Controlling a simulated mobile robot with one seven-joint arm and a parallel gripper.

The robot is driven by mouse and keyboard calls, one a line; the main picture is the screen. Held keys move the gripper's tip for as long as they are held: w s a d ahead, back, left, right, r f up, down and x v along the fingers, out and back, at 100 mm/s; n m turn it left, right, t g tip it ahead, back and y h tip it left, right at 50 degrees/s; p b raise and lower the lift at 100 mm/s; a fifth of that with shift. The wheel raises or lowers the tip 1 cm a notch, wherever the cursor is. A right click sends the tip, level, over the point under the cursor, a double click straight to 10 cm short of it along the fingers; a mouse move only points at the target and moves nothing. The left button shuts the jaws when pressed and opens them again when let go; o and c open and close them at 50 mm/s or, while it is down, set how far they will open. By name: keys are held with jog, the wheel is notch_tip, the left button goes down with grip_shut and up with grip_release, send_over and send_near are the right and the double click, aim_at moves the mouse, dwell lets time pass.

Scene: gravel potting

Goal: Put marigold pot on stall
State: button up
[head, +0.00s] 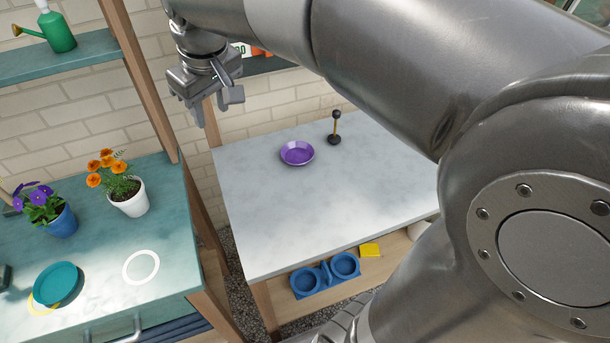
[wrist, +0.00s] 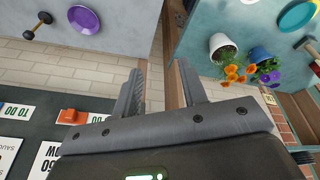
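The marigold pot (head: 129,200) is a white pot with orange flowers. It stands upright on the teal counter (head: 180,235) at the left, and shows upside down in the wrist view (wrist: 222,48). My gripper (head: 218,112) is raised above and to the right of the pot, near the wooden post. In the wrist view its two fingers (wrist: 160,90) are spread apart with nothing between them. A pale marble-topped table (head: 300,210) stands to the right of the counter. I cannot tell which surface is the stall.
A blue pot with purple flowers (head: 61,221) stands left of the marigolds. A teal saucer (head: 57,284) and a white ring (head: 141,267) lie in front. The marble table holds a purple saucer (head: 297,152) and a black-ended tool (head: 335,128). A wooden post (head: 140,75) rises behind the counter.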

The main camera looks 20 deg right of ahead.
jog(key=s+d+f+m+t, duration=0.1)
jog(key=s+d+f+m, duration=0.2)
jog(key=s+d, duration=0.2)
jog(key=s+d+f+m+t, duration=0.1)
jog(key=s+d+f+m, duration=0.2)
jog(key=s+d, duration=0.3)
jog(key=s+f, duration=0.1)
jog(key=s, duration=0.4)
jog(key=shift+d+t+h, duration=0.25)
jog(key=shift+t+h, duration=0.15)
jog(key=shift+s, duration=0.1)
